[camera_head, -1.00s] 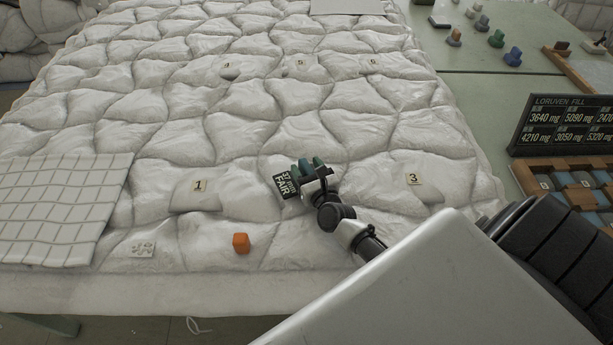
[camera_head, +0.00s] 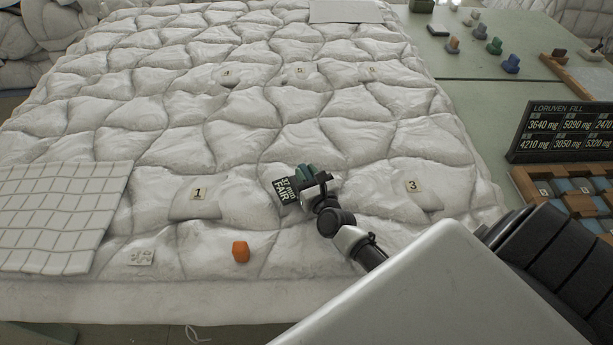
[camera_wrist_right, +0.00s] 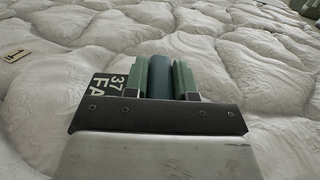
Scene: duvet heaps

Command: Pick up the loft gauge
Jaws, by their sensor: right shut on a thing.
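The loft gauge (camera_head: 285,190) has a dark label plate reading "37 mm FAIR" and a green body. It is over the quilted white duvet, between the patches marked 1 and 3. My right gripper (camera_head: 306,174) is shut on it. In the right wrist view, the gripper's green fingers (camera_wrist_right: 160,78) close on a dark teal cylinder, and the label plate (camera_wrist_right: 106,86) shows to their left. I cannot tell whether the gauge touches the duvet. My left gripper is not in view.
An orange block (camera_head: 240,251) lies on the duvet (camera_head: 330,265) near the front. A gridded white pad (camera_head: 62,215) covers the left front. A "LORUVEN FILL" board (camera_head: 562,130) and a wooden tray (camera_head: 524,180) stand on the green table at the right.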

